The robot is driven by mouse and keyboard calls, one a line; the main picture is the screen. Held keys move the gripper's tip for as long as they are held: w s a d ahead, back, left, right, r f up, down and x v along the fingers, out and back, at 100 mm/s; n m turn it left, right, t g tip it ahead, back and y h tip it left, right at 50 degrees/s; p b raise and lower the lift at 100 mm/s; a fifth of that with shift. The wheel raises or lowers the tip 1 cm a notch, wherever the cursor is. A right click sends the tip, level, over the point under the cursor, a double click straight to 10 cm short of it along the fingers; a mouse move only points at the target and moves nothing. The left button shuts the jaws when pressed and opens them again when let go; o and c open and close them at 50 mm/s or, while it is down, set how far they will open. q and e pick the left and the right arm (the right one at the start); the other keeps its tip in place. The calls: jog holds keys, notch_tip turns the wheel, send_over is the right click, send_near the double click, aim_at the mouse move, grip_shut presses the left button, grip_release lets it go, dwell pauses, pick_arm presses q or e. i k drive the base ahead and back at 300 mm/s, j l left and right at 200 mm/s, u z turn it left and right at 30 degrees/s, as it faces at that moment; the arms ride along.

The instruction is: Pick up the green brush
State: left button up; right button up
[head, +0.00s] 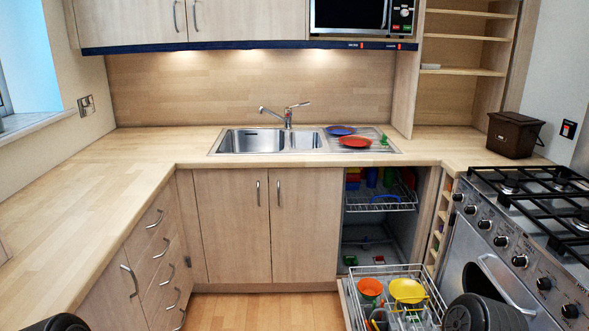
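A small green item (383,140) lies at the right end of the sink's drainer, beside the red plate (354,142). It may be the green brush, but it is too small to be sure. Neither of my grippers shows in the head view. Only dark rounded parts, which look like my own arms, show at the bottom left and bottom right edges.
The sink (250,141) is set into the wooden worktop (120,165), which is mostly clear. A blue plate (340,131) lies on the drainer. The dishwasher's lower rack (348,284) is pulled out with dishes. A hob (540,190) and brown bin (514,134) stand right.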

aim_at(383, 144)
jog(key=i, duration=2.5)
jog(key=i+z, duration=0.1)
jog(key=i, duration=0.25)
